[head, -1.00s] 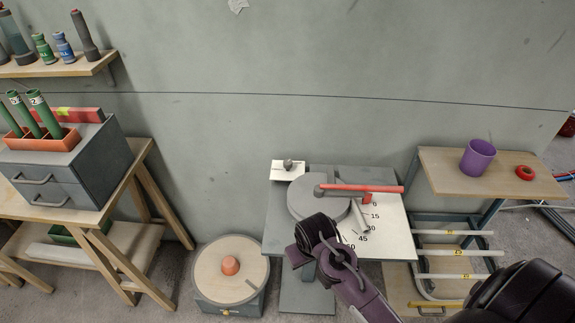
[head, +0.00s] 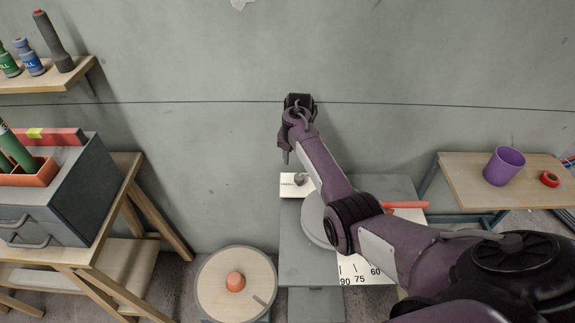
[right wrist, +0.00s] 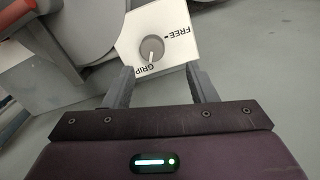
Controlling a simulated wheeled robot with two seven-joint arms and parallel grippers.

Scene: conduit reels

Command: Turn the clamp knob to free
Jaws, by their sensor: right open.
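The clamp knob (right wrist: 152,49) is a small round grey knob on a white plate (right wrist: 172,22) marked FREE and GRIP. In the right wrist view its pointer mark is on the GRIP side. The knob also shows in the head view (head: 300,179), on the plate at the bender table's back left corner. My right gripper (right wrist: 162,88) is open and empty. Its two fingers point toward the plate, with the knob ahead between them and apart from them. In the head view the right gripper (head: 286,157) is just above and behind the plate. My left gripper is not in view.
The bender table (head: 294,250) has a round grey disc, a red-handled lever (head: 405,205) and an angle scale, partly hidden by my right arm. A round-topped reel stand (head: 213,285) is left of it. A shelf with a purple cup (head: 503,166) is at right.

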